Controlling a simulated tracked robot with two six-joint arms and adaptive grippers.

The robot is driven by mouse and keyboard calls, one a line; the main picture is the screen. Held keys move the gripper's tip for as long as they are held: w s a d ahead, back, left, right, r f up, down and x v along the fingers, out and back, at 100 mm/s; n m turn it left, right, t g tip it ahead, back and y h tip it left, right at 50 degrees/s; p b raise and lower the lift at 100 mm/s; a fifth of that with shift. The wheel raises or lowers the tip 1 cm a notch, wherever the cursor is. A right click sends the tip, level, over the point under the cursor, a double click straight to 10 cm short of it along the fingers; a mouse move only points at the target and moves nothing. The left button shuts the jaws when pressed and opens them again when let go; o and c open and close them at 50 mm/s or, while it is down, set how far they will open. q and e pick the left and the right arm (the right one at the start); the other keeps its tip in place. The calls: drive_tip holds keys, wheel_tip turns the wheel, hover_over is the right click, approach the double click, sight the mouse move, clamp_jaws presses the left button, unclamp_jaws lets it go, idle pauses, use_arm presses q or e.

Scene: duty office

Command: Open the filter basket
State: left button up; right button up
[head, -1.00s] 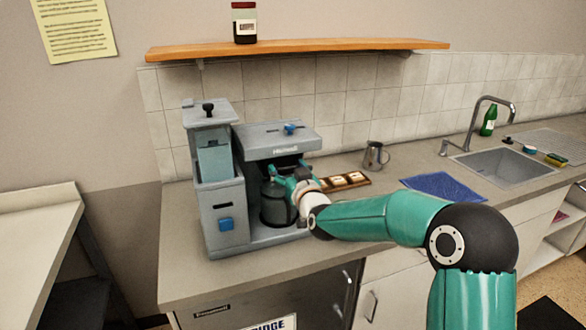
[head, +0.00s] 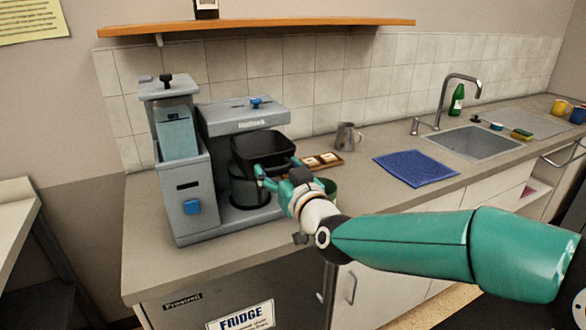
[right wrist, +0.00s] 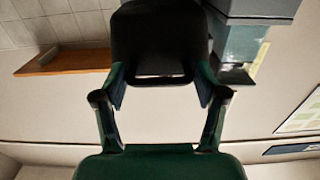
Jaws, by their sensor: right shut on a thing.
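The coffee machine (head: 245,117) stands on the counter at the left in the head view. Its black filter basket (head: 264,146) juts out from the front, below the top housing and above the dark jug (head: 249,191). My right gripper (head: 274,172) is at the basket's front edge. In the right wrist view the basket (right wrist: 155,40) appears black, with a slotted handle-like edge between the two fingers (right wrist: 160,88). The gripper is shut on this edge. The basket's inside is mostly hidden. My left gripper is in neither view.
A grinder-like unit (head: 186,185) stands left of the machine. A small tray (head: 336,158), a metal pitcher (head: 347,137) and a blue mat (head: 415,168) lie to the right, before the sink (head: 478,143). A wooden shelf (head: 270,27) hangs above.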

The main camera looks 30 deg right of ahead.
drive_tip(key=shift+a, duration=0.2)
drive_tip(key=o, duration=1.4)
drive_tip(key=shift+s+d, duration=0.1)
drive_tip(key=shift+s, duration=0.05)
drive_tip(key=s, duration=1.1)
drive_tip(key=shift+s, duration=0.35)
